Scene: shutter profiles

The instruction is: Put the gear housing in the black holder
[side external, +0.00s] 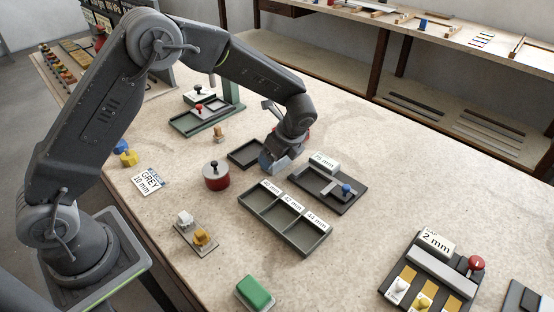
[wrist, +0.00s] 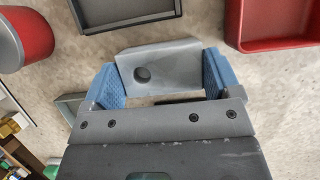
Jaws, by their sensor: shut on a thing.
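My gripper (wrist: 160,82) is shut on a grey block with a dark round hole, which I take to be the gear housing (wrist: 172,68). The blue finger pads press on its two ends in the wrist view. In the side view my gripper (side external: 278,162) is low over the bench, and the housing is mostly hidden by it. A dark, empty, shallow tray (side external: 246,155), perhaps the black holder, lies just left of my gripper. What looks like a dark tray (wrist: 126,24) also shows at the top of the wrist view, apart from the housing.
A red round container (side external: 216,179) with a black knob stands left of my gripper. A three-compartment tray (side external: 284,222) and the 75 mm fixture (side external: 325,190) lie in front and to the right. A red tray (wrist: 285,43) shows in the wrist view. The bench's right side has free room.

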